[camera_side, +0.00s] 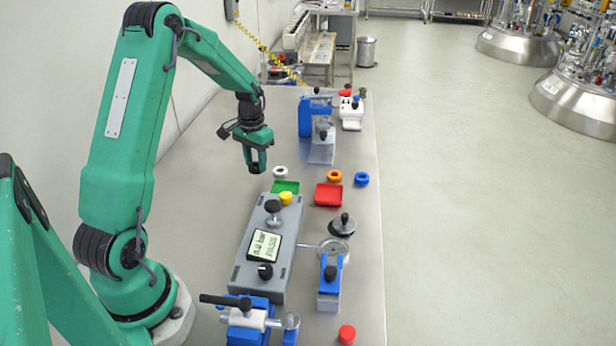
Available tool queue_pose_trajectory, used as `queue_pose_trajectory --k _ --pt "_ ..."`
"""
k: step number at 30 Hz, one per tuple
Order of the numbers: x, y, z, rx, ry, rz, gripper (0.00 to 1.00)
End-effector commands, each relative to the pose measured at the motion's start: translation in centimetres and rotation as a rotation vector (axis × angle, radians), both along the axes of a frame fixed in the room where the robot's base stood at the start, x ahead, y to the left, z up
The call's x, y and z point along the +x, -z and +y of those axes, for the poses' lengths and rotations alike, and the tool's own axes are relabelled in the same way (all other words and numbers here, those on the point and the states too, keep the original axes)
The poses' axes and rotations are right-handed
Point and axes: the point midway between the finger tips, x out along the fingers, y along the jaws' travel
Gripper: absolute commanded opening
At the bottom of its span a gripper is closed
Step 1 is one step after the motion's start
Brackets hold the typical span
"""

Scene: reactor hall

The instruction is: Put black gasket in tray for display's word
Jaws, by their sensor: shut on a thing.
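My gripper (256,168) hangs above the table at the left, pointing down, its fingers shut on a small dark thing that I take to be the black gasket; the fingers hide most of it. The green tray (291,186) lies to the right of and below my gripper in the picture and looks empty. The red tray (328,195) lies further right and looks empty. The display (265,246) on the grey box is turned sideways; its word looks like PASS, beside a bar reading.
A white ring (280,172) lies close behind the green tray. An orange ring (334,176) and a blue ring (361,179) lie behind the red tray. A blue stand (305,118) is further back.

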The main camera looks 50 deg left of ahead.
Motion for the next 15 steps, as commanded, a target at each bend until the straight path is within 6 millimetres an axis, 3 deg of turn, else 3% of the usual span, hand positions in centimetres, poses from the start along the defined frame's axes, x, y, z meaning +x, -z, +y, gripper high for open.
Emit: queue_pose_trajectory --k 15 --pt "0.0 3.9 -0.1 -0.002 0.000 0.002 0.25"
